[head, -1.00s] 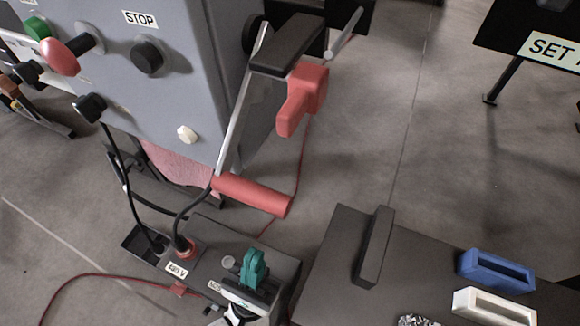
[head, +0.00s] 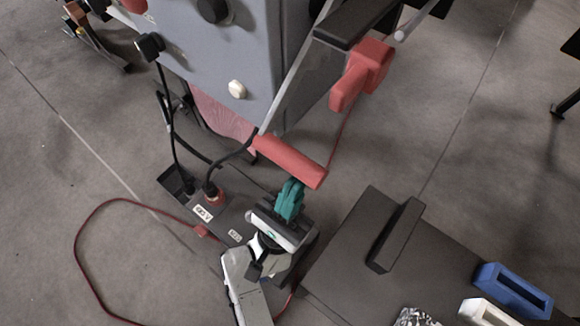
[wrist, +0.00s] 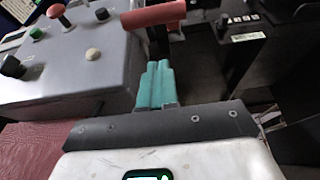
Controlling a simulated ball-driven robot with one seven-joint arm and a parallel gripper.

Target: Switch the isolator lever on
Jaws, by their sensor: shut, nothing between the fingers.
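A grey cabinet (head: 235,55) carries a long metal lever arm (head: 297,82) with a red cylindrical grip (head: 290,161) at its low end. The red grip also shows at the top of the wrist view (wrist: 153,15). A red T-shaped handle (head: 361,72) sits to the right of the arm; I cannot tell which of the two is the isolator lever. My gripper (head: 293,184) has teal fingers, shut and empty. In the head view its tips are just below the red grip. In the wrist view (wrist: 155,66) they also point toward it; contact cannot be told.
A dark box with sockets and cables (head: 225,222) stands below the cabinet, partly behind my gripper. A dark table (head: 335,262) with a raised bar (head: 396,236), a blue block (head: 512,290) and a white block (head: 487,312) is at lower right. A red cable (head: 92,275) loops across the floor.

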